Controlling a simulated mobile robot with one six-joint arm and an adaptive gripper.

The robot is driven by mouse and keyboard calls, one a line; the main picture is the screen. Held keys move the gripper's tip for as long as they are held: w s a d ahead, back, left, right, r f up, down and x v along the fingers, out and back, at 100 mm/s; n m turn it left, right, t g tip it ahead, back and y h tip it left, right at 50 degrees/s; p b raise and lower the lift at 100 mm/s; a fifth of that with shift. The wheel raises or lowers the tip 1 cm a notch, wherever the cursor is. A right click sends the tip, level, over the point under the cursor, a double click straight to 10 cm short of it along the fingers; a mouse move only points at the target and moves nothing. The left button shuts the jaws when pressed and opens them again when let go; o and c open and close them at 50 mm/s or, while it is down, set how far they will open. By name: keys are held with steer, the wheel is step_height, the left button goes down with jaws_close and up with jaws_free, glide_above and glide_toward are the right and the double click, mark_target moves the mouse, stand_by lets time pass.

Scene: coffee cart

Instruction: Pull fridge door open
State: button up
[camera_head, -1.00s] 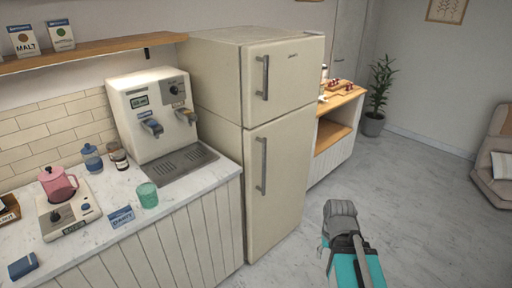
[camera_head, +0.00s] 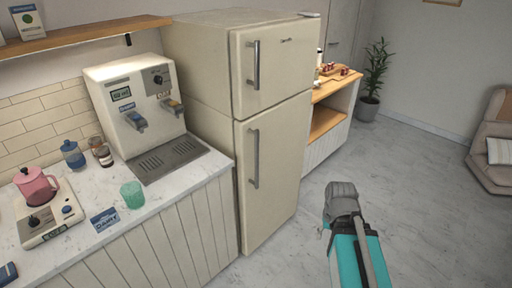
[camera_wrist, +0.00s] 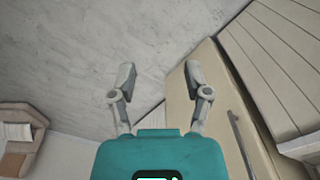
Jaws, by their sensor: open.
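The cream fridge has a small upper door (camera_head: 275,68) and a taller lower door (camera_head: 275,170), both shut in the head view. Each door has an upright grey bar handle near its left edge, the upper handle (camera_head: 253,65) and the lower handle (camera_head: 254,158). My gripper's fingers are spread and empty, apart from the handle. In the head view my arm stands right of the fridge.
A counter (camera_head: 190,190) with a coffee machine (camera_head: 140,105), a pink pot (camera_head: 37,186) and a green cup (camera_head: 132,194) is left of the fridge. A wooden-topped cabinet (camera_head: 330,90) stands beyond it. The marble floor (camera_head: 420,190) at right is open, with an armchair (camera_head: 495,145) farther off.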

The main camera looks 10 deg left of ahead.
steer(key=w+a+f+m+t+y+b, duration=0.3)
steer(key=w+a+m+y+b, duration=0.1)
steer(key=w+a, duration=0.4)
steer(key=m+t+y+b, duration=0.8)
steer(key=m+t+b, duration=0.3)
steer(key=m, duration=1.3)
glide_toward(258, 147)
steer(key=shift+v, duration=1.4)
steer(key=shift+w+r, duration=0.1)
steer(key=shift+r, duration=0.1)
steer(key=x, duration=1.3)
steer(key=shift+w+a+f, duration=0.2)
steer(key=shift+a+f, duration=0.05)
steer(key=shift+a, duration=0.05)
jaws_close()
